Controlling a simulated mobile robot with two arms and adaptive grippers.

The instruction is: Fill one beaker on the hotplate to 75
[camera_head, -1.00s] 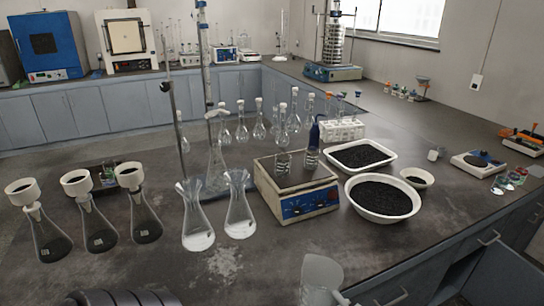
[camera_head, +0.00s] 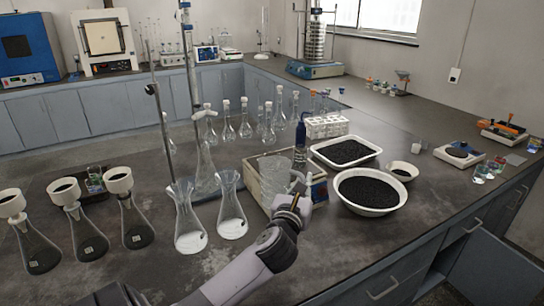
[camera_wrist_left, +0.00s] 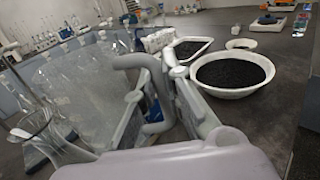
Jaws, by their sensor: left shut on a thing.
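The hotplate (camera_head: 253,188) stands on the bench, a pale box with a blue front panel, mostly covered by my gripper and a clear jug. My left gripper (camera_head: 291,203) is shut on the handle of the clear jug (camera_head: 277,180). The jug appears in front of or over the hotplate; its exact height I cannot tell. In the left wrist view the jug (camera_wrist_left: 75,80) is large and translucent, its grey handle (camera_wrist_left: 155,95) between my fingers. The beakers on the hotplate are hidden or cannot be told apart behind the jug. My right gripper is not in view.
A white bowl (camera_head: 341,200) and tray (camera_head: 316,155) of black grains stand right of the hotplate. Two conical flasks (camera_head: 188,215) (camera_head: 231,205) stand close on its left. A dark blue bottle (camera_head: 300,137) and a tube rack (camera_head: 327,126) stand behind.

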